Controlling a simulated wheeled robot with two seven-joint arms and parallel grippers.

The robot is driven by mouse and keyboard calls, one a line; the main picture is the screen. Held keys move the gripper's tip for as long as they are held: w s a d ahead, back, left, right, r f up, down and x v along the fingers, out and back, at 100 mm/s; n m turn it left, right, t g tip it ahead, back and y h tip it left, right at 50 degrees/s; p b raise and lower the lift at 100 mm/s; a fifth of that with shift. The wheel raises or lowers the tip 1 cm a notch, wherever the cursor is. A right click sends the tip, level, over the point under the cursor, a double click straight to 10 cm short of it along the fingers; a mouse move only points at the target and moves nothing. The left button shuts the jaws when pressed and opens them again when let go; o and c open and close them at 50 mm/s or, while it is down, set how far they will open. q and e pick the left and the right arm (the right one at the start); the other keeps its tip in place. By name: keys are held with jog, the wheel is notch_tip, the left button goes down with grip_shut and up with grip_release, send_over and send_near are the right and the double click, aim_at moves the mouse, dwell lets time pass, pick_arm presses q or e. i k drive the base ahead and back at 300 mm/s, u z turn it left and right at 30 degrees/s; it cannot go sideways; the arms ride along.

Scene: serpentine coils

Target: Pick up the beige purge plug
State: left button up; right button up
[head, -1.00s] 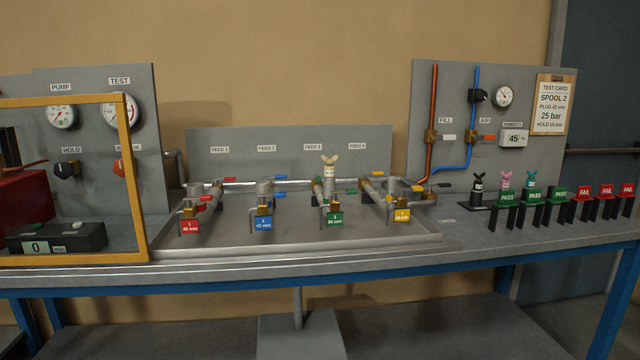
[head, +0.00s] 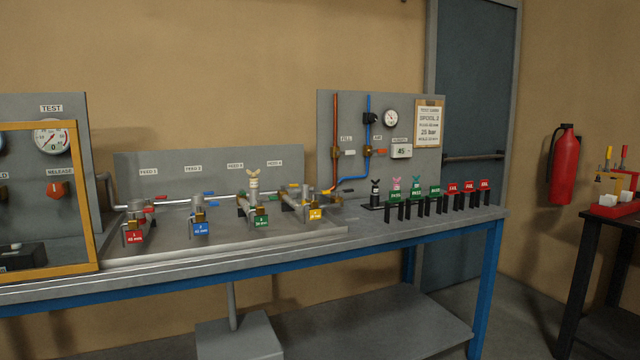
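The beige purge plug (head: 253,185) stands upright on the pipework at the feed with the green tag (head: 260,219), in the middle of the bench. It has a pale ribbed body and a wing-shaped top. Three other plugs stand at the right of the bench: a black one (head: 375,192), a pink-topped one (head: 395,187) and a teal-topped one (head: 416,187). Neither of my grippers shows in the head view.
The feed pipework sits in a shallow grey tray (head: 200,250) on the blue-framed bench (head: 400,245). A yellow-framed guard (head: 85,268) stands at the left. Green and red tag stands (head: 453,189) line the right end. A red extinguisher (head: 565,165) hangs at right.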

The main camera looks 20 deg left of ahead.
aim_at(253, 183)
jog(key=z, duration=0.5)
jog(key=i, duration=1.25)
jog(key=u, duration=0.65)
jog(key=i, duration=1)
jog(key=u, duration=0.95)
